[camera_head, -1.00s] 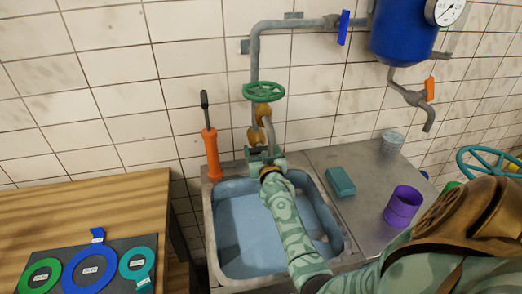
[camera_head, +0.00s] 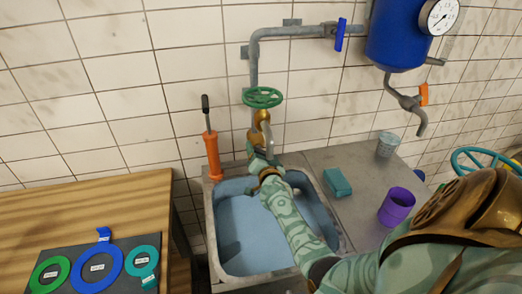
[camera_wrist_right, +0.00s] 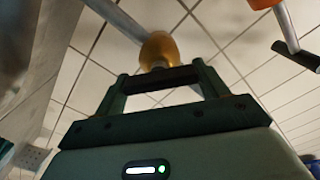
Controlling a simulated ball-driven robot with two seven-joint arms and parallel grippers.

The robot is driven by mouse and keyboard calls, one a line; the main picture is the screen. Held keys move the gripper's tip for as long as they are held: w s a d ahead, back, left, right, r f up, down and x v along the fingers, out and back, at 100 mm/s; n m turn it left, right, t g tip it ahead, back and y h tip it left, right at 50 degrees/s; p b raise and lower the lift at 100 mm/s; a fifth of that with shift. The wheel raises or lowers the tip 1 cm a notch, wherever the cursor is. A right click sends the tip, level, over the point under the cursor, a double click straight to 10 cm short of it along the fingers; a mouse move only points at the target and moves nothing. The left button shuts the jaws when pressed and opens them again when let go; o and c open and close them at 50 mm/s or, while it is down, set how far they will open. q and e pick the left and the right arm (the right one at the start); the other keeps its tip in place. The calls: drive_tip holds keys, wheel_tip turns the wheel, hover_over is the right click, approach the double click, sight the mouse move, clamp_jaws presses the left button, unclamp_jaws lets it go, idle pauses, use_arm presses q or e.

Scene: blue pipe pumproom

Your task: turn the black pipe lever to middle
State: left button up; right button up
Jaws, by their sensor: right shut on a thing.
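The black pipe lever (camera_wrist_right: 160,79) shows in the right wrist view as a dark bar below a brass fitting (camera_wrist_right: 158,50) on the pipe. My right gripper (camera_wrist_right: 166,85) is shut on the lever, with one finger at each end of the bar. In the head view my right gripper (camera_head: 262,160) is at the pipe above the back edge of the sink, under the green handwheel (camera_head: 262,97). There the gripper mostly hides the lever, so its exact angle is unclear. My left gripper is not in view.
The sink (camera_head: 212,235) holds bluish water. An orange pump (camera_head: 212,155) stands at its back left corner. A teal block (camera_head: 337,183), a purple cup (camera_head: 397,206) and a grey cup (camera_head: 388,144) stand on the right counter. A wooden table (camera_head: 100,205) is at left.

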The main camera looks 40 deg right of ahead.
drive_tip(key=shift+m, duration=0.8)
drive_tip(key=o, duration=1)
